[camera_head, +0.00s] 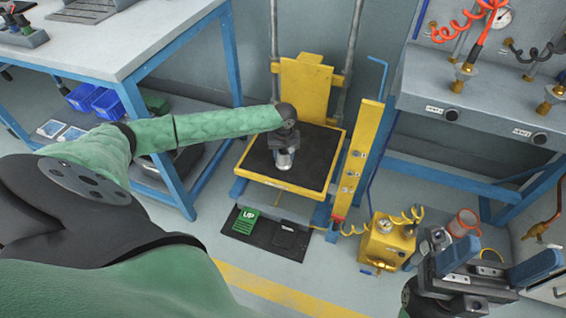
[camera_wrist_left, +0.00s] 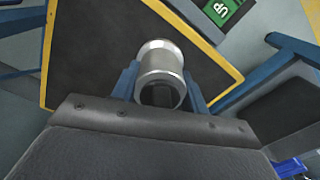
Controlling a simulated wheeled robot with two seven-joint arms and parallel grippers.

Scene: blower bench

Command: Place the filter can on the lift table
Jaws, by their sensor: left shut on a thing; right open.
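The filter can (camera_head: 284,160) is a small silver metal cylinder. My left gripper (camera_head: 284,147) is shut on it over the lift table. In the left wrist view the can (camera_wrist_left: 160,70) sits between the blue fingers of the gripper (camera_wrist_left: 160,88). The lift table (camera_head: 254,182) has a black top with a yellow rim, and the rim also shows in the left wrist view (camera_wrist_left: 45,60). The can is above the black top; I cannot tell whether it touches it. My right gripper (camera_head: 495,270) is open and empty at the lower right.
A yellow control post (camera_head: 358,155) stands at the table's right side. A pedal plate with a green UP pedal (camera_head: 246,219) lies on the floor in front. A yellow unit (camera_head: 387,242) with a coiled hose stands to the right. A workbench (camera_head: 110,45) is at the left.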

